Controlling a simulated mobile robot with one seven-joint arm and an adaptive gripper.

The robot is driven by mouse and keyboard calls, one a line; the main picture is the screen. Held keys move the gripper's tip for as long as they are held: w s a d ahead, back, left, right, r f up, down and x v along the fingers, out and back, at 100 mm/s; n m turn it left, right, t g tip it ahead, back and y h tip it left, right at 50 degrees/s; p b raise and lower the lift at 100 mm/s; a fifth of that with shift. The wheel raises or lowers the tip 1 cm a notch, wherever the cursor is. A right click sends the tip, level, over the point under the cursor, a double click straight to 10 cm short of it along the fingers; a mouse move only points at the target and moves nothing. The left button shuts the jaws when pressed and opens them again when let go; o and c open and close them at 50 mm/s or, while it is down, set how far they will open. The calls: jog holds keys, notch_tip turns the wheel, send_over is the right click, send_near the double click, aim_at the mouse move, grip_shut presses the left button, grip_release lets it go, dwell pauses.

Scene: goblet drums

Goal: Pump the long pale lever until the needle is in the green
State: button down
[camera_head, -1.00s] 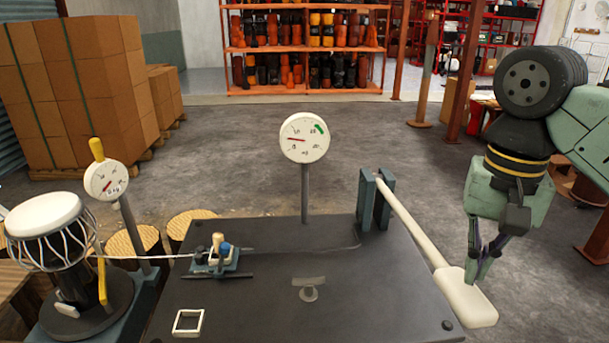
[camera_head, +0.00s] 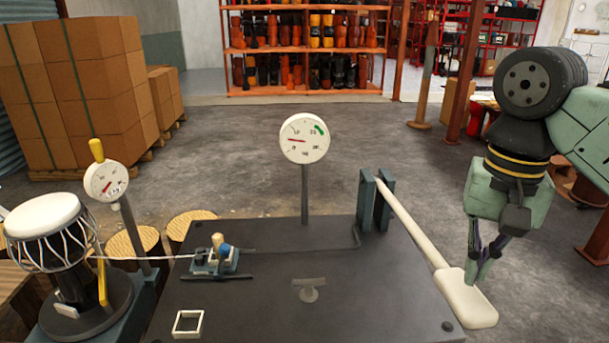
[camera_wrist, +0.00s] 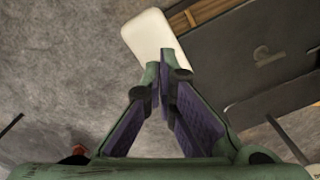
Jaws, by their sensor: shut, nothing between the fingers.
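The long pale lever (camera_head: 411,224) runs from a dark blue-grey bracket (camera_head: 375,202) at the table's right side to a wide flat paddle (camera_head: 466,298). My gripper (camera_head: 473,283) is shut and empty, its tips at the paddle's upper face; they seem to touch it. In the wrist view the paddle (camera_wrist: 152,36) lies just beyond my shut fingertips (camera_wrist: 162,70). The large round gauge (camera_head: 304,138) stands on a post behind the table. Its red needle points left, and the green band (camera_head: 319,130) is at its upper right, so the needle is outside the green.
A dark table (camera_head: 265,290) holds a small clamp device (camera_head: 215,258) with a cord to a goblet drum (camera_head: 45,225). A smaller gauge (camera_head: 105,181) with a yellow handle stands beside the drum. Cartons (camera_head: 75,90) and an orange shelf (camera_head: 305,50) are behind.

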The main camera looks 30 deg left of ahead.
aim_at(467, 290)
notch_tip(467, 290, down, 18)
jog(key=b, duration=0.9)
notch_tip(467, 290, up, 11)
jog(key=p, duration=1.2)
jog(key=shift+w+r+p, duration=0.1)
jog(key=shift+r+p, duration=0.1)
jog(key=shift+p, duration=0.15)
jog(key=r, duration=0.6)
jog(key=shift+s+d+r+p, duration=0.1)
jog(key=shift+s+r+p, duration=0.15)
jog(key=shift+r+p, duration=0.1)
notch_tip(467, 290, down, 18)
jog(key=f+b, duration=0.1)
jog(key=b, duration=0.9)
notch_tip(467, 290, up, 10)
jog(key=p, duration=1)
jog(key=shift+w, duration=0.15)
jog(key=r, duration=0.9)
jog(key=shift+s+d, duration=0.1)
jog(key=shift+s, duration=0.15)
